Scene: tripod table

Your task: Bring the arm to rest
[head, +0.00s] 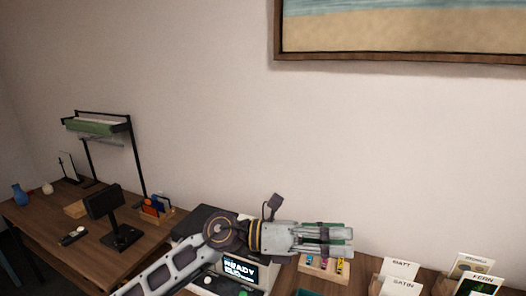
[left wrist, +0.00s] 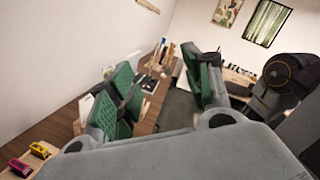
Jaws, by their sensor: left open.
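My left arm comes in from the lower left of the head view, and its left gripper (head: 345,240) points to the right above the back part of the near table. The gripper holds nothing that I can see. In the left wrist view its two green-padded fingers stand apart with a gap between them, so the left gripper (left wrist: 163,78) is open. My right gripper does not show clearly in either view.
Below the arm is a device with a lit READY screen (head: 241,269). A wooden tray (head: 313,268) of small coloured cars lies under the gripper. Cards marked MATT (head: 399,268) and FERN (head: 481,282) stand right.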

